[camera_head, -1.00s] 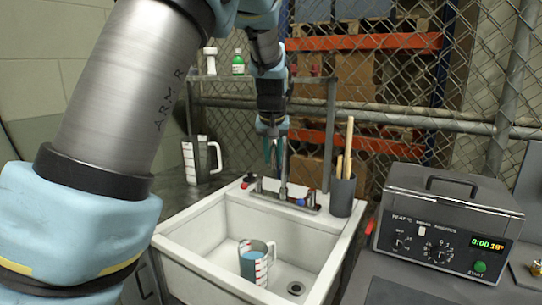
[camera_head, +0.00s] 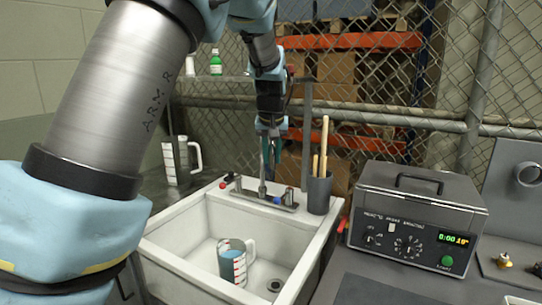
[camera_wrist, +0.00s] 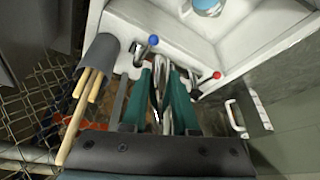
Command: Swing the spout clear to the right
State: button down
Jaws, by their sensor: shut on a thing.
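The metal spout rises from the tap at the back of the white sink (camera_head: 165,245). In the head view its lower part (camera_head: 263,186) shows below my gripper (camera_head: 270,155); its upper part is hidden. In the wrist view, my two green fingers (camera_wrist: 162,85) are closed around the shiny spout (camera_wrist: 157,78). The tap has a blue-knobbed handle (camera_wrist: 153,40) and a red-knobbed handle (camera_wrist: 216,75) on either side of the spout. A measuring jug with blue liquid (camera_head: 232,262) stands in the basin, in front of the spout.
A dark cup of wooden sticks (camera_head: 318,190) stands on the sink's back right corner. A grey heater box (camera_head: 415,215) sits on the bench to the right. A mesh fence (camera_head: 400,95) stands behind.

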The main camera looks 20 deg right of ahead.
jog(key=c, duration=0.7)
grip_release()
jog(key=shift+r, duration=0.15)
jog(key=b+v, duration=0.2)
jog(key=v, duration=0.8)
jog(key=shift+s+a+r+b, duration=0.1)
jog(key=shift+s+r+b, duration=0.1)
jog(key=shift+b, duration=0.15)
jog(key=a+f+n+g+y, duration=0.1)
jog(key=a+f, duration=0.5)
jog(key=a, duration=0.4)
jog(key=a+f+n, duration=0.1)
jog(key=a+f, duration=0.6)
jog(key=a, duration=0.3)
jog(key=shift+n+g+y, duration=0.3)
jog(key=shift+n+g, duration=0.4)
jog(key=shift+n, duration=0.2)
jog(key=s+a+f, duration=0.3)
jog(key=s+a, duration=0.1)
jog(key=a, duration=0.1)
jog(key=s+a+f, duration=0.3)
jog(key=s+a, duration=0.1)
jog(key=s+a+f, duration=0.3)
jog(key=a, duration=0.2)
jog(key=shift+s+a, duration=0.3)
jog(key=shift+s, duration=0.1)
